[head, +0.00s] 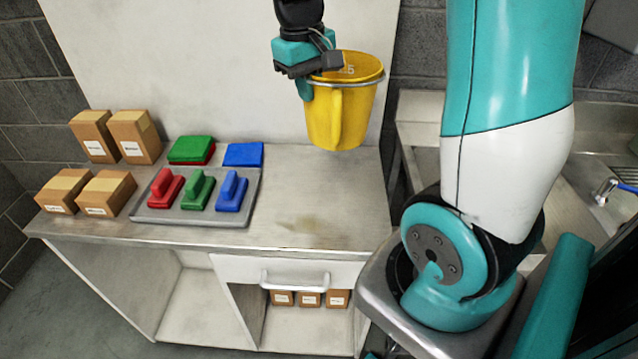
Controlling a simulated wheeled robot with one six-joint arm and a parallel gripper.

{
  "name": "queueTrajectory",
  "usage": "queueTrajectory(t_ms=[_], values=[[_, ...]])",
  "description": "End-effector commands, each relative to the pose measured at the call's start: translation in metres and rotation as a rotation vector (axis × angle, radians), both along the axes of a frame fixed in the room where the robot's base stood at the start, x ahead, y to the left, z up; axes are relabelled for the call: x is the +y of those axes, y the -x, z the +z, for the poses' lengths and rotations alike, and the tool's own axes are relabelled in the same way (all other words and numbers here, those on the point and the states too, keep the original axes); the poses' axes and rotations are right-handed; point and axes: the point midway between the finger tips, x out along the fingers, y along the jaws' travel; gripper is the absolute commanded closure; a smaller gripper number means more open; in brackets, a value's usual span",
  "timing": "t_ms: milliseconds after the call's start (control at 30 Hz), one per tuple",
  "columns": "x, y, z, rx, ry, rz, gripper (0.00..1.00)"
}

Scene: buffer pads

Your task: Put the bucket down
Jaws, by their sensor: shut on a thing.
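A yellow bucket (341,115) hangs upright in the head view, over the right rear part of the countertop (310,205). It has a metal ring near its rim and markings inside. My gripper (308,80) is shut on the bucket at the left side of its rim. The fingertips are partly hidden by the bucket and the gripper's own body. The bucket's base shows over the counter's back area; whether it touches the surface I cannot tell for sure.
A grey tray (240,215) holds red, green and blue handled pads. Green (192,148) and blue (243,154) blocks lie behind it. Several cardboard boxes (134,135) stand at the left. The counter's right half is clear. A sink (600,180) is at the right.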

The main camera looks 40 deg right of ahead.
Motion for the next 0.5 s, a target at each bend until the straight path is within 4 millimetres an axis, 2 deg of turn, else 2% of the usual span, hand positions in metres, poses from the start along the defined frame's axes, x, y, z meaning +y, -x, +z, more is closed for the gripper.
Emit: queueTrajectory(t_ms=[500], values=[[0.001, 0.001, -0.122, 0.005, -0.001, 0.0, 1.0]])
